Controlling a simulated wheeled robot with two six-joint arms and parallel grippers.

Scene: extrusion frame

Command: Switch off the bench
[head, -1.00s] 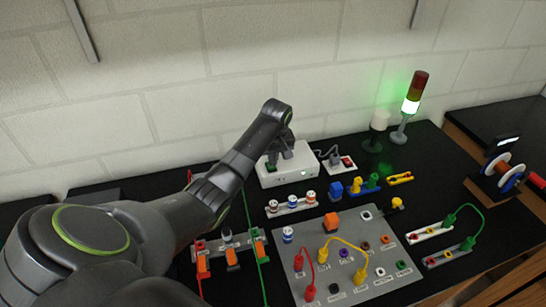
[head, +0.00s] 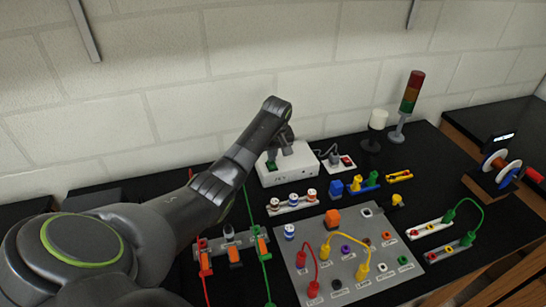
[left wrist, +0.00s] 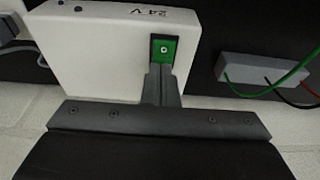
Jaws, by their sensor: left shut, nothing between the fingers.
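The white 24 V supply box (head: 298,168) stands at the back of the black bench against the wall. Its green rocker switch (head: 271,164) also shows in the left wrist view (left wrist: 163,48). My left gripper (head: 286,144) is shut and empty, with its fingertips close to the switch. I cannot tell whether they touch it. The stack light (head: 411,93), red over amber over green, is unlit. A socket strip (head: 333,163) with a plug and a red switch (head: 347,161) sits right of the box. My right gripper is not in view.
A grey panel (head: 305,282) with red and yellow leads lies in front. A white lamp (head: 377,119) stands near the stack light. Left of the panel are orange-lever connectors (head: 235,258) with red and green wires. Spools (head: 501,168) stand at the right.

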